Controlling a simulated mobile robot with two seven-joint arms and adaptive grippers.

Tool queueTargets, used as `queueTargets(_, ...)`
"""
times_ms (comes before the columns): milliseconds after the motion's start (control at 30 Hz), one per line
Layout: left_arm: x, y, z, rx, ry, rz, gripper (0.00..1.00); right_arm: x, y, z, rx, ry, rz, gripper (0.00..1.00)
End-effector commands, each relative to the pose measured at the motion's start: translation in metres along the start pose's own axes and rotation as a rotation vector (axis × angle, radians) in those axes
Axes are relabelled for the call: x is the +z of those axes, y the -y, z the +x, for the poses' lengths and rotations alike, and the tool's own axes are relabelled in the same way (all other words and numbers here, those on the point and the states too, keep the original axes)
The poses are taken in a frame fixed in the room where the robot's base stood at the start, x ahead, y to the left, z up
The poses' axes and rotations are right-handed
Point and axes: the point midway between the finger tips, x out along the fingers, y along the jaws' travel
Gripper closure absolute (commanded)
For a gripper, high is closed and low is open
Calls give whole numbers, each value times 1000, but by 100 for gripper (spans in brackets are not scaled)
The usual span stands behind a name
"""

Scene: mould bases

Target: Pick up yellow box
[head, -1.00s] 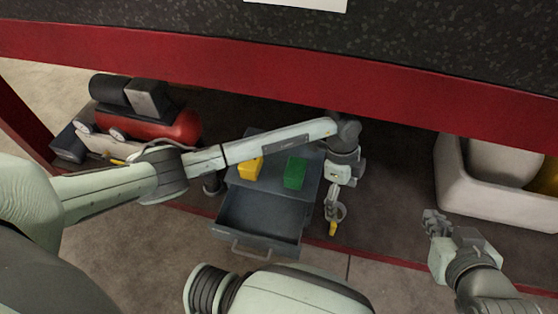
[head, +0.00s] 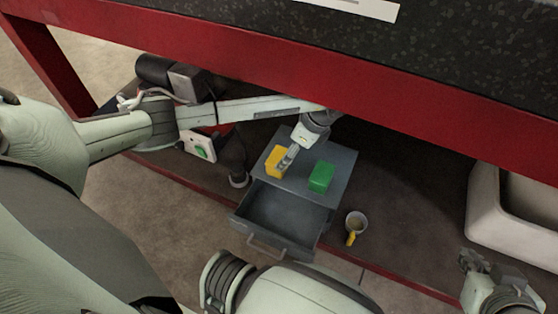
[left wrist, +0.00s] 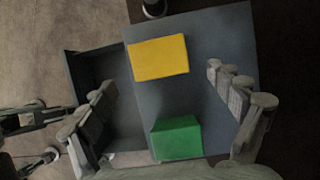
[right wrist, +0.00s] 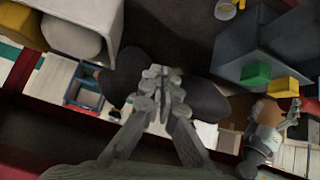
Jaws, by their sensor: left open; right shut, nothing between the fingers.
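The yellow box (head: 277,160) lies on top of a grey cabinet (head: 340,170), left of a green box (head: 321,177). My left gripper (head: 284,163) is over the cabinet top, close to the yellow box. In the left wrist view the left gripper (left wrist: 165,95) is open, its fingers spread wide. The yellow box (left wrist: 159,57) lies ahead of the fingertips there, and the green box (left wrist: 176,138) sits nearer, between the fingers in the picture. My right gripper (head: 466,260) is shut and empty at the right, far from the boxes; it also shows in the right wrist view (right wrist: 162,75).
The cabinet's drawer (head: 285,213) is pulled open and looks empty. A cup with a yellow handle (head: 355,226) stands right of it. A white bin (head: 485,217) is at the right. The red table edge (head: 250,72) runs above the cabinet.

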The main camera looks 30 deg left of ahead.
Motion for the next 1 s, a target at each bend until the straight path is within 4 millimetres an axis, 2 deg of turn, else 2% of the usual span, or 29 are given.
queueTargets(133, 13, -1, 8, 1, 1, 0, 9, 5, -3, 0, 6, 21, 0, 100)
queueTargets(300, 11, -1, 39, 2, 1, 0, 9, -14, 7, 2, -15, -69, 1, 100)
queueTargets(400, 11, 0, 50, 1, 0, -1, 9, -22, 11, 2, -23, -106, 2, 100)
queueTargets(700, 10, 0, 54, 0, -1, 1, 9, -28, 13, 1, -28, -127, 2, 100)
queueTargets(1000, 10, 0, 54, 0, -1, 1, 45, -28, 13, 1, -28, -126, 3, 100)
